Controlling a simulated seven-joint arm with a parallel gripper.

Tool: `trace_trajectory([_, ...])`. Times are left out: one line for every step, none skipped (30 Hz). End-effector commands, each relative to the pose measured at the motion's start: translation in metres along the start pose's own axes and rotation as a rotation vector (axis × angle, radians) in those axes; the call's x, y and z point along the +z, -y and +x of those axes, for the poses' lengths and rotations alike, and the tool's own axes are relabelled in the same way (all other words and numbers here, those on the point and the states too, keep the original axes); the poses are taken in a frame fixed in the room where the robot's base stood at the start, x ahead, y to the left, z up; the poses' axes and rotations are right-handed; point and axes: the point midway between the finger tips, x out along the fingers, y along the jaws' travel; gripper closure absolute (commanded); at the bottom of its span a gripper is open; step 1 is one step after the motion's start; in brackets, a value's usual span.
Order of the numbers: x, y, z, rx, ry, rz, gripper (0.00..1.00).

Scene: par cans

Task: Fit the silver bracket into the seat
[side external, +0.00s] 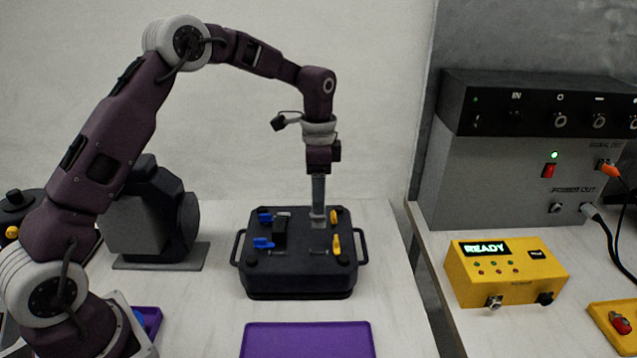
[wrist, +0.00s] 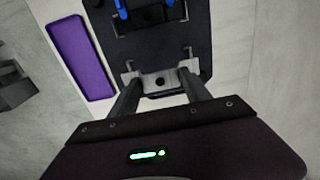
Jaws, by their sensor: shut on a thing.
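The silver bracket (wrist: 159,82) is a light metal piece with a dark round hole in its middle. My gripper (wrist: 163,90) is shut on it, one finger at each side. In the side view my gripper (side external: 318,205) points straight down over the right half of the black fixture (side external: 300,284), and the bracket (side external: 318,222) shows small at its fingertips, near the yellow clamps (side external: 336,244). The bracket is at or just above the fixture's top. I cannot tell whether it touches. The seat is not clearly seen; the bracket and fingers cover that area.
Blue clamps (side external: 263,242) flank a black block (side external: 280,232) on the fixture's left half. A purple tray (side external: 307,342) lies in front. A yellow box (side external: 505,272) reading READY and a grey power unit (side external: 520,170) stand at right. Bare table lies around the fixture.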

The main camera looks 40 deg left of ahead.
Motion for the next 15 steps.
trace_trajectory([0.000,0.000,0.006,0.001,0.001,0.000,0.91])
trace_trajectory([0.000,0.000,0.010,0.002,0.001,0.000,0.91])
trace_trajectory([0.000,-0.001,0.015,0.002,0.001,0.000,0.91])
trace_trajectory([0.000,-0.001,0.019,0.002,0.001,0.000,0.91])
trace_trajectory([0.000,-0.001,0.023,0.003,0.001,0.000,0.91])
trace_trajectory([0.000,-0.001,0.028,0.002,0.000,0.000,0.91])
trace_trajectory([0.000,-0.001,0.031,0.002,0.001,0.000,0.91])
trace_trajectory([0.000,-0.001,0.035,0.002,0.001,0.000,0.91])
trace_trajectory([0.000,-0.001,0.040,0.002,0.000,0.000,0.91])
trace_trajectory([0.000,-0.001,0.043,0.002,0.001,0.000,0.91])
trace_trajectory([0.000,-0.001,0.045,0.002,0.001,0.000,0.91])
trace_trajectory([0.000,-0.001,0.048,0.001,0.000,0.000,0.91])
trace_trajectory([0.000,-0.001,0.050,0.000,-0.001,0.000,0.91])
trace_trajectory([0.000,-0.001,0.051,0.000,-0.001,0.000,0.91])
trace_trajectory([0.000,-0.001,0.053,0.000,0.000,0.000,0.91])
